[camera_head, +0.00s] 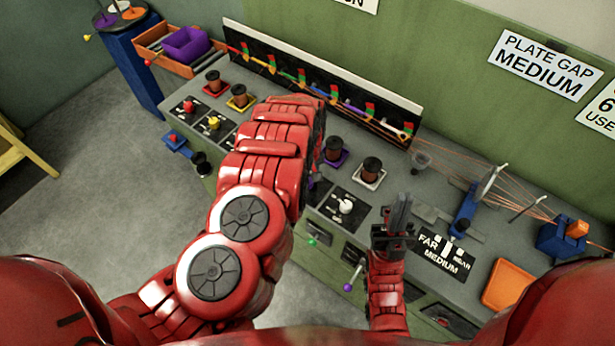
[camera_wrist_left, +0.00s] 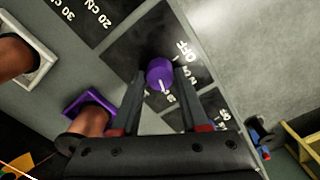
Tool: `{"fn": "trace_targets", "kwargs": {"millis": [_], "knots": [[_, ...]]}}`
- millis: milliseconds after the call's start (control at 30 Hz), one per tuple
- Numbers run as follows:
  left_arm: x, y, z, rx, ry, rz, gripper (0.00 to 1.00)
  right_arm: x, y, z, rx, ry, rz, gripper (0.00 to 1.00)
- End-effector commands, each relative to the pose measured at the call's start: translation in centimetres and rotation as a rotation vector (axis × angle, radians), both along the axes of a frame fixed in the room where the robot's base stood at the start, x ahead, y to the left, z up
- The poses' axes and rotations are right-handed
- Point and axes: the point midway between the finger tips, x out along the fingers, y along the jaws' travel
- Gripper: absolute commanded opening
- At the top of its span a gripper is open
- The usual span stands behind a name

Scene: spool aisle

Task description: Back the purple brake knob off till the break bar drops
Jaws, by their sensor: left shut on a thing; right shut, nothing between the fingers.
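The purple brake knob (camera_wrist_left: 160,70) shows in the left wrist view on a black dial plate marked OFF. A white line on it points away from the OFF word. My left gripper (camera_wrist_left: 160,80) has its fingers on either side of the knob, shut on it. In the head view my left arm hides the knob and these fingertips. A row of coloured bars with red and green marks runs along the back panel; the purple bar (camera_head: 347,104) is among them, too small to judge its angle. My right gripper (camera_head: 401,212) is shut and empty above the bench.
A copper spool on a purple base (camera_head: 336,156) and one on a white base (camera_head: 370,172) stand behind the knobs. A white knob (camera_head: 346,206) sits to the right of my left arm. An orange tray (camera_head: 509,286) lies at right. Orange wires cross the bench's right end.

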Motion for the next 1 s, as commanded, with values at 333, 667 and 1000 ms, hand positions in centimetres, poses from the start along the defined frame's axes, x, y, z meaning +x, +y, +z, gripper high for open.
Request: {"fn": "trace_targets", "kwargs": {"millis": [333, 667, 1000], "knots": [[0.1, 0.1, 0.0, 0.001, -0.002, 0.007, 0.0, 0.0, 0.0, 0.0, 0.0, 0.0, 0.0, 0.0], [0.1, 0.1, 0.1, 0.0, -0.002, 0.14, 0.0, 0.0, 0.0, 0.4, 0.0, 0.0, 0.0, 0.0], [0.1, 0.1, 0.2, 0.0, -0.003, 0.441, 0.0, 0.0, 0.0, 1.1, 0.0, 0.0, 0.0, 0.0]]}}
